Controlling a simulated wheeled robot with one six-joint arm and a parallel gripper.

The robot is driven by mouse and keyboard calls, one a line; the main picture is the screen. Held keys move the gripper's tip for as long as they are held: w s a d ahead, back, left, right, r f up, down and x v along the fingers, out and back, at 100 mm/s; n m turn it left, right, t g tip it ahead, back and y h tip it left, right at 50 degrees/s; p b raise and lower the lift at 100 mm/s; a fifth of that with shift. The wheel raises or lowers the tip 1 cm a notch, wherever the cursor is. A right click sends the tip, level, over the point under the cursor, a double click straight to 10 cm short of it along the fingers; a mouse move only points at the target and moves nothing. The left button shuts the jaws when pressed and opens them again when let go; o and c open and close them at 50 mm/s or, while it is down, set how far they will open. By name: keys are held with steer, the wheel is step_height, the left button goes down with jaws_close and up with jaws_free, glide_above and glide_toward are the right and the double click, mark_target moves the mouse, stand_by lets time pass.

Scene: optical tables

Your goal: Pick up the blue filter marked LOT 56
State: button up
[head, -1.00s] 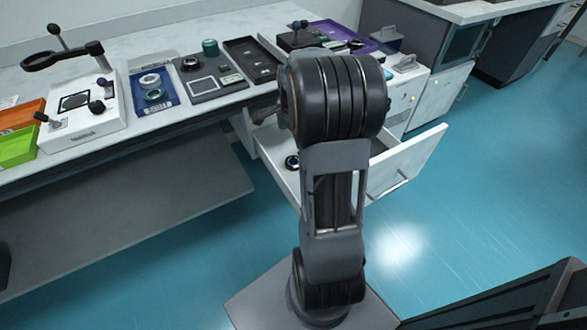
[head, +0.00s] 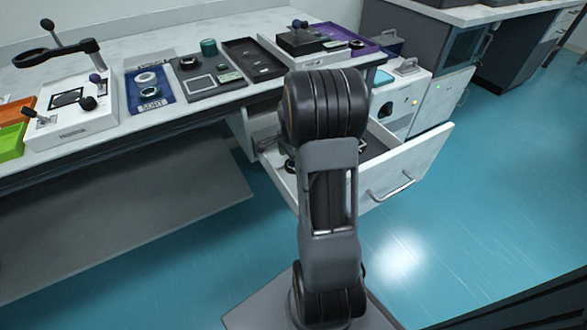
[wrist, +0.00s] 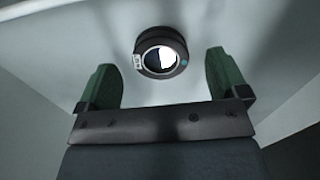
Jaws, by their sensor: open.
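A round dark-rimmed filter (wrist: 160,52) with a pale shiny centre lies on the light floor of the open drawer. Its rim carries a small white label, too small to read, and a blue dot. My gripper (wrist: 160,78) is open, with one green finger on each side of the view. The filter lies ahead of the gap between the fingers, not touching either. In the head view the open drawer (head: 415,168) is partly hidden by my arm, a dark round item (head: 289,166) shows at its left, and my gripper is hidden.
The white drawer walls rise close around the gripper. On the bench above stand a blue tray (head: 166,103) with rings, a grey board (head: 183,92), a black tray (head: 277,72) and a purple mat (head: 356,46). The teal floor right of the drawer is clear.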

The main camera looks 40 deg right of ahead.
step_height(320, 180, down, 2)
steer(key=shift+f, duration=0.1)
steer(key=shift+c, duration=0.2)
steer(key=c, duration=1)
